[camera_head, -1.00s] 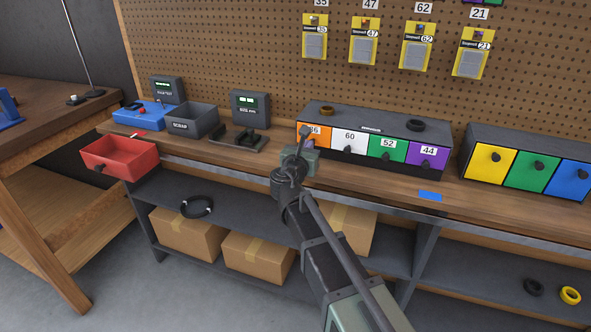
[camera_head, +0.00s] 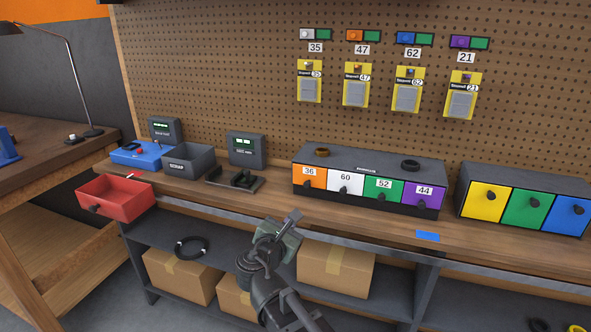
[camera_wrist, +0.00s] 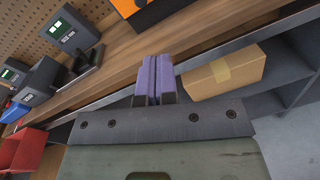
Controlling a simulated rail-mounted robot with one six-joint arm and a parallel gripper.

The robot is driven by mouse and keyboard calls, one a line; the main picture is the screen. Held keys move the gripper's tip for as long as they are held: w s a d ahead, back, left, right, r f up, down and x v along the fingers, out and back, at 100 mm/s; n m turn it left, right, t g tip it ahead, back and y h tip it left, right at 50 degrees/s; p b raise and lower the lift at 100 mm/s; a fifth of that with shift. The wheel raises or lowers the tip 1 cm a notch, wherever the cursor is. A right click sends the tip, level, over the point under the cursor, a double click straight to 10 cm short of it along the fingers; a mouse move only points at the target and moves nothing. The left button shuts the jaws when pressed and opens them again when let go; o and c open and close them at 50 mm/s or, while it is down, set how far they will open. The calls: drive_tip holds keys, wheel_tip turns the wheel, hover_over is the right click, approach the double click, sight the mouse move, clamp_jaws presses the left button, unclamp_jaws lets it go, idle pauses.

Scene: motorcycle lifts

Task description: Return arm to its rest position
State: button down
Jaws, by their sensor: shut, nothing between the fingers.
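My gripper (camera_head: 293,217) is in front of the workbench, just off its front edge, below the row of numbered drawers. In the wrist view my gripper (camera_wrist: 156,80) shows two purple fingers pressed together with nothing between them. My arm comes up from the bottom of the head view and is bent at the wrist.
The bench (camera_head: 270,196) holds a red open bin (camera_head: 115,197), a grey scrap bin (camera_head: 188,160), the numbered drawer unit (camera_head: 370,165) and a unit with coloured drawers (camera_head: 530,180). Cardboard boxes (camera_head: 335,270) and a black ring (camera_head: 190,247) lie on the shelf below.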

drive_tip(key=s+d+f+m+g+y, duration=0.3)
drive_tip(key=s+d+f+m+g, duration=0.45)
drive_tip(key=m, duration=0.55)
drive_tip(key=s+d+f+m+g+y, duration=0.2)
drive_tip(key=s+d+f+m+g, duration=0.55)
drive_tip(key=m, duration=0.55)
drive_tip(key=d+m+g+y, duration=0.1)
drive_tip(key=d+m, duration=0.1)
drive_tip(key=d, duration=0.3)
wheel_tip(320, 180, up, 14)
drive_tip(key=p, duration=1.5)
drive_tip(key=shift+w, duration=0.25)
